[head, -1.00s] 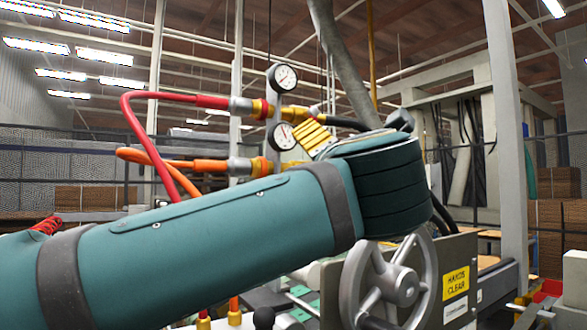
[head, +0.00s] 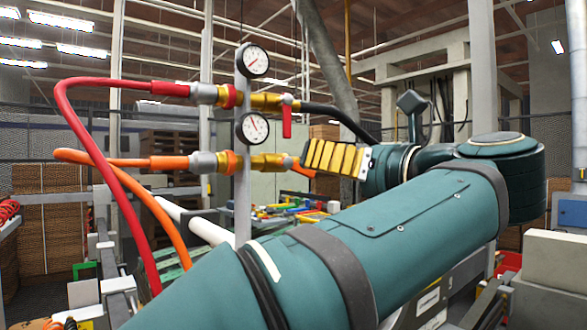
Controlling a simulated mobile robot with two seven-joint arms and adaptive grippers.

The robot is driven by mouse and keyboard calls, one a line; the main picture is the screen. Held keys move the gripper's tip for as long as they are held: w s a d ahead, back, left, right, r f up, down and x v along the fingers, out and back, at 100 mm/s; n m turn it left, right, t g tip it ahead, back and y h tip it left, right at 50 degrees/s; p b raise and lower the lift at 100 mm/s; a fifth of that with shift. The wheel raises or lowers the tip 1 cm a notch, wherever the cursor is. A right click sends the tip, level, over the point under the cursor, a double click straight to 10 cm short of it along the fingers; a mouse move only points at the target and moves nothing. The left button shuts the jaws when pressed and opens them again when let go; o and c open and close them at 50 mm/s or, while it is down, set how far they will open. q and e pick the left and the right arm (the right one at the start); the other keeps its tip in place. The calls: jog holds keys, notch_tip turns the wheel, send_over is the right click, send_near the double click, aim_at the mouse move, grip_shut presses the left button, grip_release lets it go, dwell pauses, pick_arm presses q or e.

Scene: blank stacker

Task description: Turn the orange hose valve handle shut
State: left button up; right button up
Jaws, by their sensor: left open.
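The orange hose (head: 120,160) runs from the left into the lower brass valve (head: 268,162). Its orange handle (head: 301,170) shows only as a short piece at the valve's right end; the rest is hidden behind my left gripper. My left gripper (head: 318,156), with yellow ribbed finger pads, points left at that handle, and it is open. I cannot tell whether it touches the handle. The upper valve, on the red hose (head: 140,88), has a red handle (head: 287,122) hanging straight down. My right gripper is out of view.
Two round gauges, an upper one (head: 253,61) and a lower one (head: 253,128), stand on the grey post (head: 243,205) close left of the gripper. A black hose (head: 345,118) leaves the upper valve just above it. Coloured items (head: 295,208) lie on a bench behind.

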aim_at(300, 170)
pick_arm(q)
jog(key=x, duration=0.9)
jog(key=shift+s+p, duration=0.1)
jog(key=shift+p, duration=0.3)
jog(key=shift+c, duration=0.3)
jog(key=c, duration=1)
